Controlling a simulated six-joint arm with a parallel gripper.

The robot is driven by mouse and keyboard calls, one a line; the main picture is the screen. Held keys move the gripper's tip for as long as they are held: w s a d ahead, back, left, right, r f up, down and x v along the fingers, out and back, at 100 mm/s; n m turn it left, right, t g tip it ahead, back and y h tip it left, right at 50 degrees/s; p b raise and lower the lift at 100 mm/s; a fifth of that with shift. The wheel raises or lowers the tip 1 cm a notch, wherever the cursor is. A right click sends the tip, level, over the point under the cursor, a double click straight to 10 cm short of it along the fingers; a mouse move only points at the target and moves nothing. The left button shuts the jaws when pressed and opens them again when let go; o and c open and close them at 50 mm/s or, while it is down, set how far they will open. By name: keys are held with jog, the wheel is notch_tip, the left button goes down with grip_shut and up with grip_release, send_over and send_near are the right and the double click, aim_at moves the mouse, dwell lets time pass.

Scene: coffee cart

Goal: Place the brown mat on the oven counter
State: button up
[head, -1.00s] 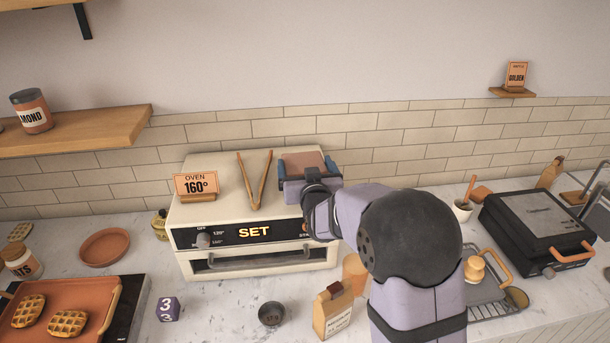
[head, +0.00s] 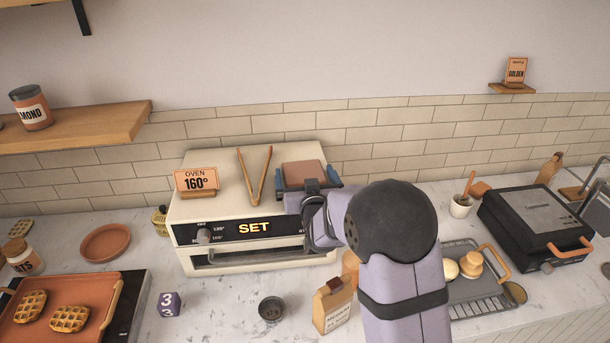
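The brown mat (head: 303,173) is a flat, roughly square reddish-brown piece at the right side of the top of the cream oven (head: 210,212). My gripper (head: 307,180) is there, with one blue fingertip beside the mat's left edge and the other beside its right edge. Whether the fingers press on the mat or stand slightly apart from it cannot be told. The mat's near edge is partly covered by my gripper's dark palm. Whether the mat rests fully on the oven top cannot be told.
A paper bag (head: 332,305) and a dark bowl (head: 271,308) are in front. A black press (head: 535,227) stands right.

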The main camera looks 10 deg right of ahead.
aim_at(303, 175)
jog(key=shift+r+p, duration=0.15)
jog(key=shift+p, duration=0.3)
jog(key=shift+s+f+b, duration=0.2)
jog(key=shift+s+b, duration=0.1)
jog(key=shift+b, duration=0.1)
jog(key=s+b, duration=0.2)
jog(key=s, duration=0.1)
jog(key=s+b, duration=0.1)
jog(key=shift+s+a+r, duration=0.2)
jog(key=shift+r, duration=0.15)
jog(key=shift+s+r+b, duration=0.15)
jog(key=shift+s+r, duration=0.05)
jog(key=shift+s, duration=0.35)
jog(key=shift+s+r+b, duration=0.15)
jog(key=shift+s, duration=0.4)
jog(key=shift+r, duration=0.1)
